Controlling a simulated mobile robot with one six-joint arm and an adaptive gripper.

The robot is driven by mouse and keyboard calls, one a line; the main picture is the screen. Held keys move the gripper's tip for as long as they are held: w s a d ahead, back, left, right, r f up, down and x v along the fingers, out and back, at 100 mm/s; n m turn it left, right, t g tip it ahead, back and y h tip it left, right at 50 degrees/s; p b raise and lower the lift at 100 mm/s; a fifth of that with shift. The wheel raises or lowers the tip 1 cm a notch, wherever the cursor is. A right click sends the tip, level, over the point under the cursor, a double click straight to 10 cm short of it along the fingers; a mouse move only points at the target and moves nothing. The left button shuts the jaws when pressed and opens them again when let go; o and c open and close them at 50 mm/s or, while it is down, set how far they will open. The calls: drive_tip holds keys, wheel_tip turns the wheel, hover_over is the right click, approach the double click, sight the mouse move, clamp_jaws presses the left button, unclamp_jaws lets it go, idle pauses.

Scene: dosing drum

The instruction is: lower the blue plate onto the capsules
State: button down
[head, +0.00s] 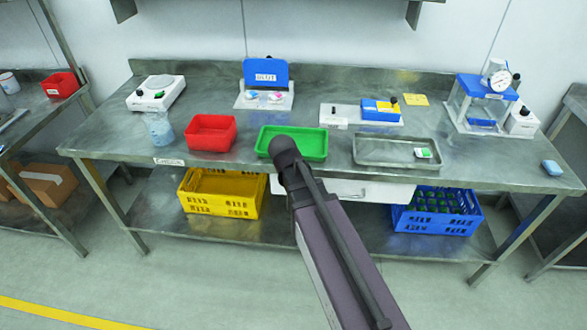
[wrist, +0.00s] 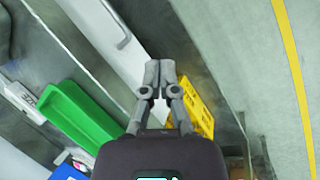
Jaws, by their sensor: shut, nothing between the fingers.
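The blue plate (head: 266,73) with a white label stands raised at the back of a pale base (head: 264,101) on the bench. Small pink-and-white and blue-and-white capsules (head: 264,96) lie on the base in front of the plate, uncovered. In the wrist view a blue edge (wrist: 66,172) shows at the lower left, cut off by the frame. My gripper (wrist: 158,76) is shut and empty in the wrist view, out over the bench's front, apart from the plate. In the head view my arm hides it.
A green tray (head: 306,141), a red bin (head: 211,133) and a metal tray (head: 397,152) line the front. A white scale (head: 156,93) stands left; a blue-topped device (head: 380,110) and a gauge stand (head: 487,100) are right. Yellow (head: 222,193) and blue (head: 437,211) crates sit below.

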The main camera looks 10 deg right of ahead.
drive_tip(key=s+f+m+y+b, duration=0.2)
drive_tip(key=s+f+m+y, duration=0.2)
drive_tip(key=s+m, duration=0.3)
drive_tip(key=shift+s+f+g, duration=0.2)
drive_tip(key=shift+s+g, duration=0.1)
drive_tip(key=shift+g, duration=0.1)
